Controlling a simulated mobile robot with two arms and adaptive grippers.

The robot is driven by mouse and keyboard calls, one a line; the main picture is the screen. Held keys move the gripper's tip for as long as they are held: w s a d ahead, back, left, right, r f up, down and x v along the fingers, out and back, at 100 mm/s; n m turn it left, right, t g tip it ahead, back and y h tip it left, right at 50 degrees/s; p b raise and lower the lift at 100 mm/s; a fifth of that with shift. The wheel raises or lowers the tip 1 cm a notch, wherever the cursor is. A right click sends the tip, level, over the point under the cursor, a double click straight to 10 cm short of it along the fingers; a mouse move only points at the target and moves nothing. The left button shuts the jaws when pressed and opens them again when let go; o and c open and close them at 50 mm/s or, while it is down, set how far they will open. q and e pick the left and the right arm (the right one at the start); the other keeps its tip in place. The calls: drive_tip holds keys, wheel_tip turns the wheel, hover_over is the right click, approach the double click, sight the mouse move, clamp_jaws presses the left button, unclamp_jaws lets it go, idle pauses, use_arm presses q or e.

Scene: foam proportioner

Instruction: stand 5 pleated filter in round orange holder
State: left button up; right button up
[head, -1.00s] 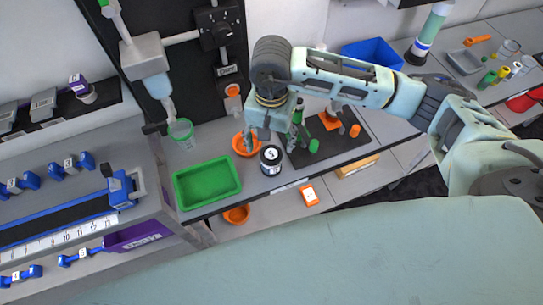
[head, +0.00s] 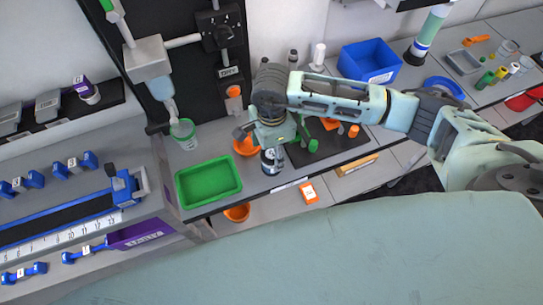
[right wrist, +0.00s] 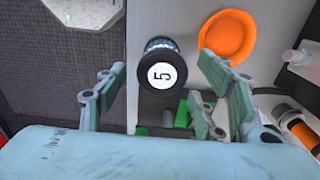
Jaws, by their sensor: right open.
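The number 5 filter (head: 269,163) is a dark cylinder with a white top marked 5. It stands upright on the grey bench, partly hidden by my right gripper in the head view. In the right wrist view the filter (right wrist: 162,72) lies between the spread fingers. My right gripper (head: 265,142) is open and empty above it, with a finger on either side. The round orange holder (head: 245,147) is just left of the filter in the head view. In the right wrist view the holder (right wrist: 228,36) is a round orange dish, empty, beside the right finger. My left gripper is not in view.
A green tray (head: 209,184) lies left of the filter. A dark mat (head: 330,150) with green and orange items lies to the right. A blue bin (head: 370,62) stands behind my right arm. A second orange bowl (head: 238,212) sits below the bench's front edge.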

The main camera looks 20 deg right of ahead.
drive_tip(key=shift+f+p, duration=0.3)
drive_tip(key=shift+f, duration=1.1)
drive_tip(key=shift+c, duration=0.5)
drive_tip(key=c, duration=1.3)
drive_tip(key=shift+o, duration=0.2)
drive_tip(key=shift+r, duration=0.15)
